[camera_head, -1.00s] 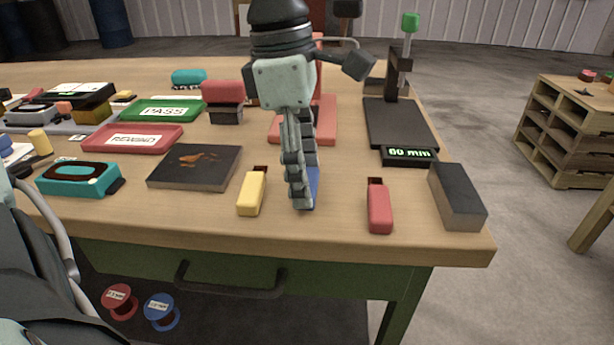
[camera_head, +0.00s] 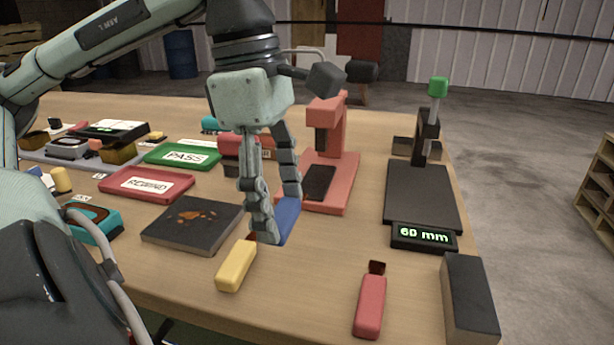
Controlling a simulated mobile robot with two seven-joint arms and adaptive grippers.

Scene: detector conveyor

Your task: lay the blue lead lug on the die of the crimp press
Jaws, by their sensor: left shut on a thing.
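My left gripper (camera_head: 277,212) comes down from the upper left, shut on the blue lead lug (camera_head: 286,221). The fingers partly hide the lug; whether it clears the tabletop is hard to tell. The red press (camera_head: 334,132), which looks like the crimp press, stands just behind and to the right of the lug. Its dark die (camera_head: 319,182) lies on the red base and is bare. The lug is in front of this base, apart from the die. My right gripper is not in view.
A yellow lug (camera_head: 236,266) and a red lug (camera_head: 370,306) lie near the front. A dark block (camera_head: 469,298) and a 60 mm gauge (camera_head: 424,237) stand at the right. A dark plate (camera_head: 192,224), red tray (camera_head: 147,184) and green tray (camera_head: 183,155) are at left.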

